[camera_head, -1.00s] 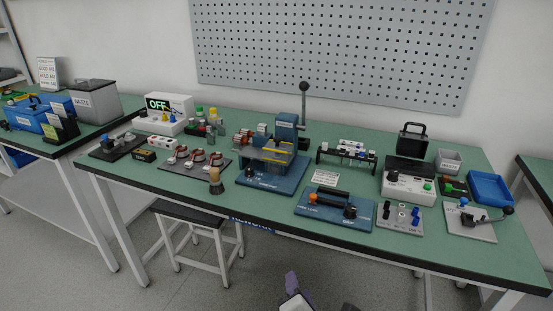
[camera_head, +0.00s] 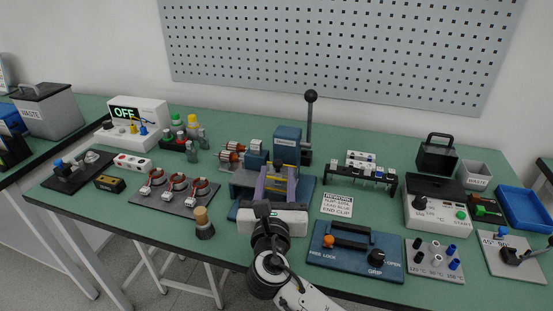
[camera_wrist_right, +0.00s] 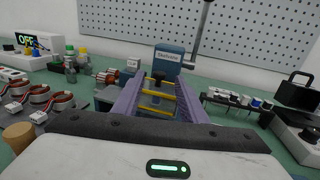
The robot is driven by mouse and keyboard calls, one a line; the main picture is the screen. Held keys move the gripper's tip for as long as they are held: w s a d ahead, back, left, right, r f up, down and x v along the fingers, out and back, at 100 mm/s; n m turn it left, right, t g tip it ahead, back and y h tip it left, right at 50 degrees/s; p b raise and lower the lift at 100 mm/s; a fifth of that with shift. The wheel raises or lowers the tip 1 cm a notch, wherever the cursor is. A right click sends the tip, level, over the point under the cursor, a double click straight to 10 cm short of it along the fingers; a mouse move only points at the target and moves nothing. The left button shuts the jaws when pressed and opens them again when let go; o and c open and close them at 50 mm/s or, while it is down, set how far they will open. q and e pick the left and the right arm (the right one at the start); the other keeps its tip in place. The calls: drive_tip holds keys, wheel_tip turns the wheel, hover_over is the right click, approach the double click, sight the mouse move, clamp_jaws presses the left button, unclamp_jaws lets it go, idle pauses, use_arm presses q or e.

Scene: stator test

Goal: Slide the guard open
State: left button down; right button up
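The blue press (camera_head: 287,146) with its tall black-knobbed lever stands mid-bench. The guard, a panel with yellow bars (camera_head: 277,184), is at its front, partly hidden by my right gripper. My right gripper (camera_head: 278,174) comes in from the front with its purple fingers spread apart. In the right wrist view, the yellow bars (camera_wrist_right: 157,94) show between the two fingers, with a small dark part (camera_wrist_right: 158,77) beyond them. I cannot tell whether the fingers touch the guard. My left gripper is not in view.
Left of the press are a wooden-topped stamp (camera_head: 203,222) and a dark plate (camera_head: 164,205) with copper coils. To the right are a white label card (camera_head: 338,205), a blue fixture (camera_head: 350,257) with a handle, and a rack (camera_head: 357,175). A pegboard (camera_head: 340,50) is behind.

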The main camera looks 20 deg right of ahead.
sight(277, 166)
drive_tip(key=x, duration=0.6)
clamp_jaws()
